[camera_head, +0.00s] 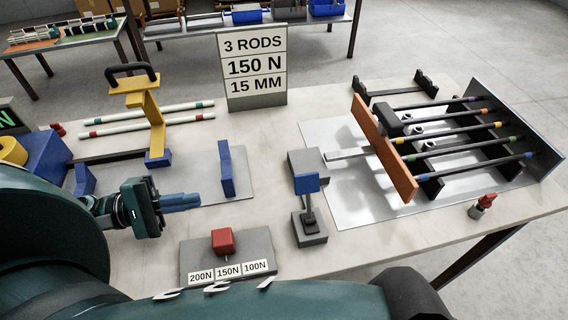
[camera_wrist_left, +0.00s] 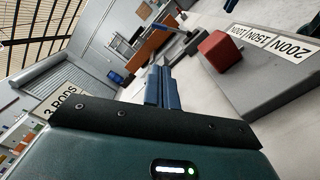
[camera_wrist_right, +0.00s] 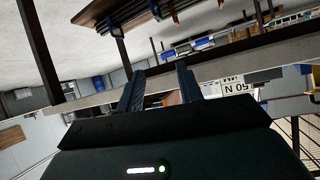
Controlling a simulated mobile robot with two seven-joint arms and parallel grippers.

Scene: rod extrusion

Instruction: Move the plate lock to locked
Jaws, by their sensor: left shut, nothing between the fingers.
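No label names the plate lock. A lever with a blue top (camera_head: 307,183) stands upright on a grey block, and a small grey post with a red handle (camera_head: 485,205) stands at the right table edge; I cannot tell which is the lock. The orange plate (camera_head: 384,148) stands across the colored-banded rods (camera_head: 450,128) on the metal sheet. My left gripper (camera_head: 198,201) is shut and empty, above the left metal sheet, left of the blue-topped lever. It also shows in the left wrist view (camera_wrist_left: 158,72). My right gripper (camera_wrist_right: 160,82) is open and empty; its fingers show only in the right wrist view.
A red block (camera_head: 222,240) sits on the force scale at 150N. A sign (camera_head: 252,67) reads 3 RODS, 150 N, 15 MM. A yellow stand (camera_head: 151,105) and pale rods (camera_head: 150,118) are at the back left. A blue upright (camera_head: 226,168) stands near my left gripper.

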